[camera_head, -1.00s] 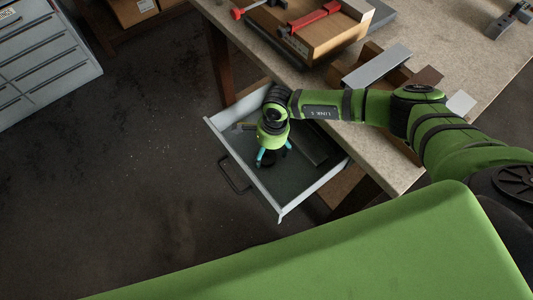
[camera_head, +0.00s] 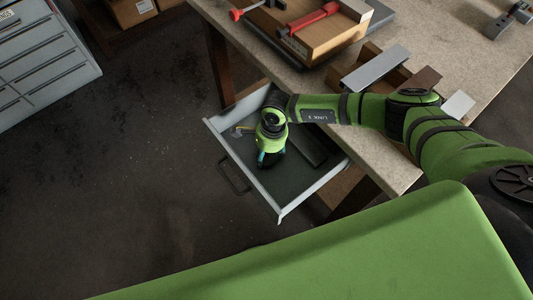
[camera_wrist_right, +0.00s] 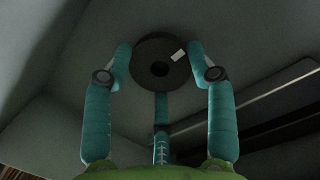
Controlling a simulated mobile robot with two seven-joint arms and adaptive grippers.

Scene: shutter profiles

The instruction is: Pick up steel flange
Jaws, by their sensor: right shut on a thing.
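The steel flange (camera_wrist_right: 144,58) is a dark disc with a central hole and a small white label, seen in the right wrist view. It is in the open drawer (camera_head: 246,181), and the drawer floor shows behind it. My right gripper (camera_head: 269,158) reaches down into the drawer. Its teal fingers (camera_wrist_right: 161,62) are closed around the flange's rim, on the left, right and near sides. In the head view the flange is mostly hidden under the gripper. I cannot tell whether it touches the drawer floor. My left gripper is not in view.
A dark bar (camera_head: 309,148) lies in the drawer to the right, and a small tool (camera_head: 241,130) lies at its left. The drawer walls surround my gripper. The workbench (camera_head: 397,176) above holds a wooden block (camera_head: 318,36) with red clamps. Open floor lies left.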

